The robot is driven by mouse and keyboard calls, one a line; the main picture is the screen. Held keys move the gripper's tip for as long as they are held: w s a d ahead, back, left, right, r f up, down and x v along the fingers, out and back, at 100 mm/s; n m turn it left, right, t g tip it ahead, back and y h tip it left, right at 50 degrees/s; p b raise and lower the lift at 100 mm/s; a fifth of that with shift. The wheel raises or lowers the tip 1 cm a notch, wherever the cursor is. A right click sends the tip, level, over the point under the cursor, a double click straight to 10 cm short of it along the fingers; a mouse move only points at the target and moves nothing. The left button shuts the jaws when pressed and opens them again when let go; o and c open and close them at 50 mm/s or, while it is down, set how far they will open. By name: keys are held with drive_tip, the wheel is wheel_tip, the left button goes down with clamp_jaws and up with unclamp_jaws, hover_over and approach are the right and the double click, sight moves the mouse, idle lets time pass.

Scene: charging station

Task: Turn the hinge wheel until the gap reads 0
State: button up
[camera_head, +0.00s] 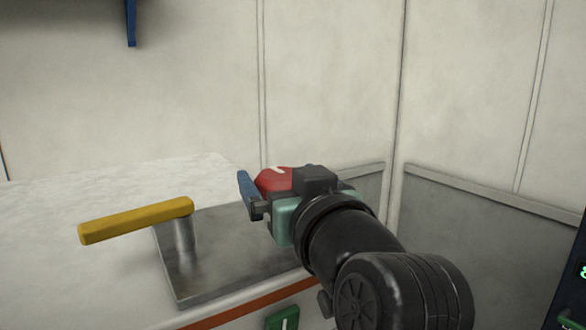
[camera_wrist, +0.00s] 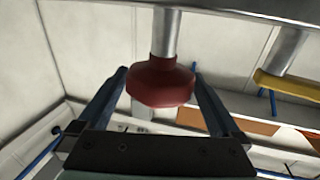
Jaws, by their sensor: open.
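A red wheel (camera_head: 273,180) with a white mark shows in the head view, partly hidden behind my gripper (camera_head: 262,192). In the wrist view the red wheel (camera_wrist: 160,82) sits on a metal post, between the two blue fingers of my gripper (camera_wrist: 160,76). The fingers are open on either side of it, and a space shows between each finger and the wheel. Whether this is the hinge wheel is not labelled. A display with green characters (camera_head: 583,271) is cut off at the right edge of the head view; no gap reading is legible.
A yellow lever (camera_head: 135,220) on a metal post stands left of my gripper, on a grey metal plate (camera_head: 205,285). A green block with a white mark (camera_head: 283,318) is at the bench's front. Wall panels stand behind and right. The white bench top (camera_head: 100,280) is clear at left.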

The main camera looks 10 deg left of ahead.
drive_tip(key=c, duration=1.1)
drive_tip(key=shift+n+y, duration=0.3)
drive_tip(key=shift+y, duration=0.1)
drive_tip(key=n+g+y+b, duration=0.2)
drive_tip(key=n+g+y, duration=0.1)
drive_tip(key=g+y, duration=0.1)
drive_tip(key=shift+d, duration=0.1)
drive_tip(key=n+g+y, duration=0.1)
drive_tip(key=n+g, duration=0.1)
drive_tip(key=n+g+y+b, duration=0.1)
drive_tip(key=n+g, duration=0.1)
drive_tip(key=g, duration=0.1)
drive_tip(key=shift+y, duration=0.3)
drive_tip(key=n+g, duration=0.1)
drive_tip(key=g, duration=0.1)
drive_tip(key=n+g+y+p, duration=0.1)
drive_tip(key=n+g, duration=0.1)
drive_tip(key=g, duration=0.1)
drive_tip(key=shift+r+n+g+p, duration=0.2)
drive_tip(key=shift+n+g+p, duration=0.1)
drive_tip(key=shift+s+n+g+p, duration=0.1)
drive_tip(key=shift+n+g+p, duration=0.7)
drive_tip(key=shift+g, duration=0.4)
drive_tip(key=shift+f+n+g+h+p, duration=0.25)
drive_tip(key=shift+n+g+p, duration=0.55)
drive_tip(key=shift+g, duration=0.5)
